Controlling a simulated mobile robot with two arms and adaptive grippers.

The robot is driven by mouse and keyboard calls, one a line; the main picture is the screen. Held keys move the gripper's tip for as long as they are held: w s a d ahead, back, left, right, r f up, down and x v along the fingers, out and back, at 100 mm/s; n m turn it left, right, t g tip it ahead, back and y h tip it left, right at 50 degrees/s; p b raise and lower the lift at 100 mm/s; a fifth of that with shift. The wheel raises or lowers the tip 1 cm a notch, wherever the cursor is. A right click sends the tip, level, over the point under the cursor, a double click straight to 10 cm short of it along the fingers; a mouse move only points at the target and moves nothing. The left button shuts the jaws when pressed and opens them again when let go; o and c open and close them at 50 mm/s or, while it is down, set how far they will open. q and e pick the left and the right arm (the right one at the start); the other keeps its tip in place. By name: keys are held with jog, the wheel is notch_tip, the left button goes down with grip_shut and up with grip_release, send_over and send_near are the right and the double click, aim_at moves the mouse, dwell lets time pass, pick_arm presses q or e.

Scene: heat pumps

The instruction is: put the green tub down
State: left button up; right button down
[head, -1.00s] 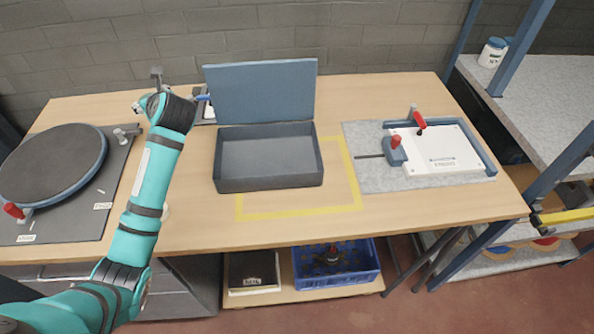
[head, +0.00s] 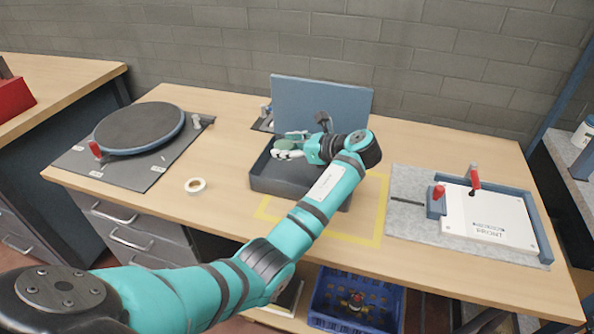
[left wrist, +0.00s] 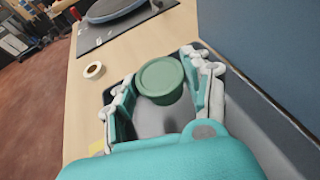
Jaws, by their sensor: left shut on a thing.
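The green tub (left wrist: 160,82) is round with a lighter lid and sits upright between the fingers of my left gripper (left wrist: 162,92) in the left wrist view. In the head view the left gripper (head: 288,148) is shut on the tub (head: 286,142), over the open grey box (head: 265,186). The box's blue-grey lid (head: 322,105) stands raised behind. My forearm hides part of the box. I cannot tell whether the tub touches the box floor. My right gripper is not in view.
A dark turntable (head: 140,127) stands on a mat at the left. A roll of tape (head: 195,185) lies left of the box. A clamp fixture with a white plate (head: 488,215) is at the right. Yellow tape (head: 345,236) marks the table around the box.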

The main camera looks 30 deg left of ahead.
aim_at(290, 174)
pick_arm(q)
jog(key=shift+f+b, duration=0.3)
jog(key=shift+f, duration=2.55)
jog(key=shift+f, duration=0.1)
jog(key=o, duration=1.1)
jog(key=shift+f, duration=0.1)
jog(key=shift+d+r, duration=0.15)
jog(key=shift+r, duration=0.1)
jog(key=v, duration=1.1)
jog(key=shift+d+r, duration=0.15)
jog(key=shift+d, duration=0.2)
